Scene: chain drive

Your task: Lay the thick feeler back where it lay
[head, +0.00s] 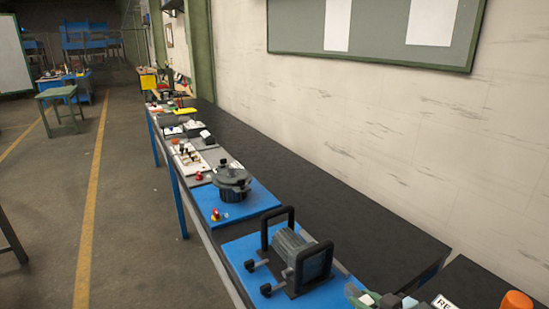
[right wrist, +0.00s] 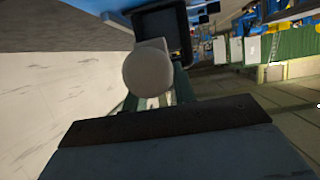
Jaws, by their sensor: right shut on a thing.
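My right gripper (right wrist: 165,118) fills the bottom of the right wrist view as a dark bar over a blue-grey block. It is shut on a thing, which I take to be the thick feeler. A grey piece with a round face (right wrist: 147,72) shows just beyond the gripper; I cannot tell whether it is part of the feeler. I cannot make out either gripper in the head view. No feeler can be picked out on the bench there.
A long black bench (head: 310,190) runs along the wall. A grey motor (head: 292,250) with black handles sits on a blue mat (head: 240,250). A dark round housing (head: 232,183) stands beyond it. An orange cylinder (head: 516,300) is at bottom right. The bench's wall side is clear.

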